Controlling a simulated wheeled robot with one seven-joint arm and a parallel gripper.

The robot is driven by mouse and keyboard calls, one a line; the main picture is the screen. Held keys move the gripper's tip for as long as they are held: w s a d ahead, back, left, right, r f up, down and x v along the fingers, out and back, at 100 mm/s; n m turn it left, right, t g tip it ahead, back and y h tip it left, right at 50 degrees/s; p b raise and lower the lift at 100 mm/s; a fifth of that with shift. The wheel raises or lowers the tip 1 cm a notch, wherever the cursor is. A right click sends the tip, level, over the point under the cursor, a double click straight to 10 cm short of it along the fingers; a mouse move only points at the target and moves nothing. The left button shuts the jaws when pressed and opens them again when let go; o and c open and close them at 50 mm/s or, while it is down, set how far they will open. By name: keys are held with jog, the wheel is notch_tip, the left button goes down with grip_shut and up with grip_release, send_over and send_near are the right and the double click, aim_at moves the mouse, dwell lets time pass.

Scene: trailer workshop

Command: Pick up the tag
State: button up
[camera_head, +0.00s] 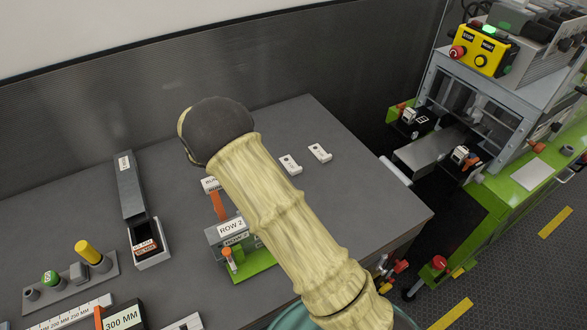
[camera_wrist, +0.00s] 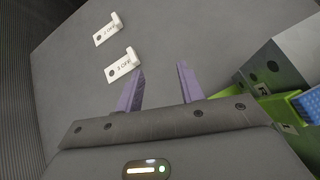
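Two white tags lie apart on the grey table (camera_head: 350,205). In the head view one tag (camera_head: 290,164) is nearer my arm and the other tag (camera_head: 319,152) is farther right. The nearer tag is just left of the left fingertip, without clear contact. In the head view my sleeved arm hides the fingers.
A grey block labelled "ROW 2" (camera_head: 231,228) with a green base stands beside my arm. A long dark holder (camera_head: 130,185) and a panel with knobs (camera_head: 70,285) are at left. A green-framed machine (camera_head: 510,130) stands beyond the right table edge. The table around the tags is clear.

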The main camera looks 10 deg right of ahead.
jog(key=w+a+n+t+h, duration=0.1)
jog(key=a, duration=0.1)
jog(key=w+a+f+n+t+h, duration=0.1)
jog(key=a, duration=0.1)
jog(key=w+a+f+n+t+h, duration=0.1)
jog(key=a+n, duration=0.1)
jog(key=shift+w+a, duration=0.25)
jog(key=shift+a, duration=0.1)
jog(key=b, duration=0.2)
send_near(294, 170)
jog(key=x, duration=0.4)
jog(key=shift+w+r, duration=0.1)
jog(key=shift+w, duration=0.3)
jog(key=x, duration=0.5)
jog(key=shift+s+d+b, duration=0.2)
jog(key=shift+s+b, duration=0.1)
jog(key=shift+s, duration=0.05)
